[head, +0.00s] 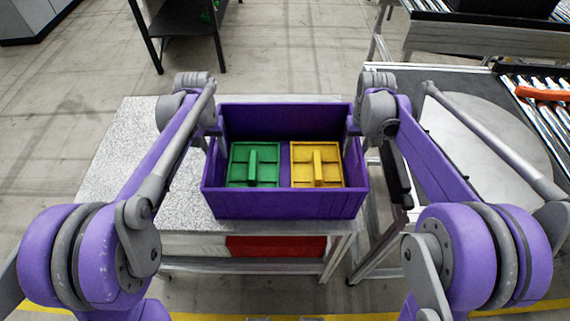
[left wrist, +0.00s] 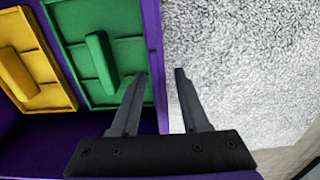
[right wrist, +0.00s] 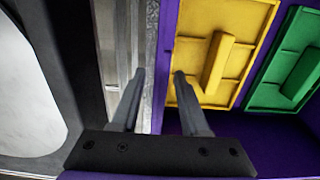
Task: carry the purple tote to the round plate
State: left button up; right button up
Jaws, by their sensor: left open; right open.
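The purple tote (head: 285,206) sits on the speckled table (head: 125,150). It holds a green piece (head: 240,165) on the left and a yellow piece (head: 303,165) on the right, each with a raised bar. My left gripper (left wrist: 160,72) is open, with the tote's left wall between its fingertips as seen from above. My right gripper (right wrist: 160,72) is open, with the right wall between its fingertips. Whether the fingers touch the walls cannot be told. The round plate (head: 490,135) is a pale grey disc on the right; part also shows in the right wrist view (right wrist: 28,95).
A gap with metal legs lies between the speckled table and the stand with the plate. A roller conveyor (head: 550,112) with an orange item (head: 540,93) is at the far right. A dark shelf (head: 185,20) stands behind. A red panel (head: 275,246) is under the table.

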pick_arm(q)
grip_shut()
pick_arm(e)
grip_shut()
dwell(1.2)
